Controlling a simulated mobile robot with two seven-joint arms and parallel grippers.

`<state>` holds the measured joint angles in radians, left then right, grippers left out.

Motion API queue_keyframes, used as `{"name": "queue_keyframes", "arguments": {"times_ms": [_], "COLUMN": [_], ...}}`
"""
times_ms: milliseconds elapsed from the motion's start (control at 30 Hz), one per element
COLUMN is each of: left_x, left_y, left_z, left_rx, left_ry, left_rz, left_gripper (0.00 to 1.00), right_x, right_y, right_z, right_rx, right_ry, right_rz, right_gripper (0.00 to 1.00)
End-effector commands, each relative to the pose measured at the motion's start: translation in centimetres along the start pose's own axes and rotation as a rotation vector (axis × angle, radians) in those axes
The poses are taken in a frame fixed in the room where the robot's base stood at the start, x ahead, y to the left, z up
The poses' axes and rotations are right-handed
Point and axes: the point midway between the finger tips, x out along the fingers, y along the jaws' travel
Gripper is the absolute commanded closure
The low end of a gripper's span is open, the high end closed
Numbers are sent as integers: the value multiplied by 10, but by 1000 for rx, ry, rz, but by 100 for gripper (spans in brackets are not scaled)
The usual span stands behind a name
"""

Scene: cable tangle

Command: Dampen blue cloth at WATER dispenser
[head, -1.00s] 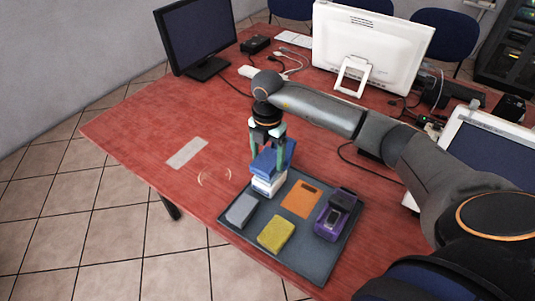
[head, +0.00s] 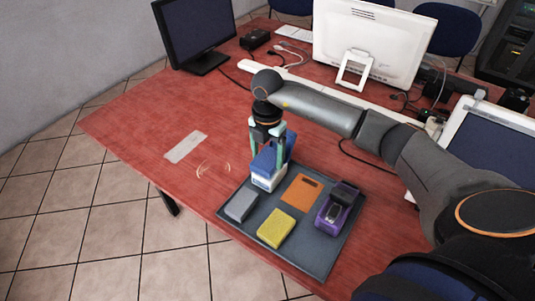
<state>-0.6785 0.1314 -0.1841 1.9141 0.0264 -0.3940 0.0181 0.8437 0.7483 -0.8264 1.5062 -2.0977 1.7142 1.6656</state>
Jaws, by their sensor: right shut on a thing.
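My right gripper (head: 267,140) points down over the back left corner of a dark tray, with its fingers shut on a blue cloth (head: 267,160). The cloth is a folded block, held at the top of a white dispenser (head: 266,181) that stands on the tray. The cloth appears to touch the dispenser's top; the fingers hide part of it. Any label on the dispenser is too small to read. My left gripper is not in view.
The dark tray (head: 247,240) also holds a grey block (head: 240,206), a yellow sponge (head: 276,228), an orange flat piece (head: 301,194) and a purple container (head: 337,206). A light strip (head: 186,147) lies on the red table (head: 140,130).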

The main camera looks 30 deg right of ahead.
Motion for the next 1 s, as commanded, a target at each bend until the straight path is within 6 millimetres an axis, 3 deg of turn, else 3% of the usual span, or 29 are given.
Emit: {"name": "queue_keyframes", "arguments": {"times_ms": [1000], "left_x": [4], "left_y": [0], "left_z": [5], "left_rx": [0], "left_ry": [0], "left_rz": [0], "left_gripper": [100], "right_x": [10], "right_y": [0], "right_z": [0], "right_rx": [0], "right_ry": [0], "right_rz": [0], "right_gripper": [66]}}
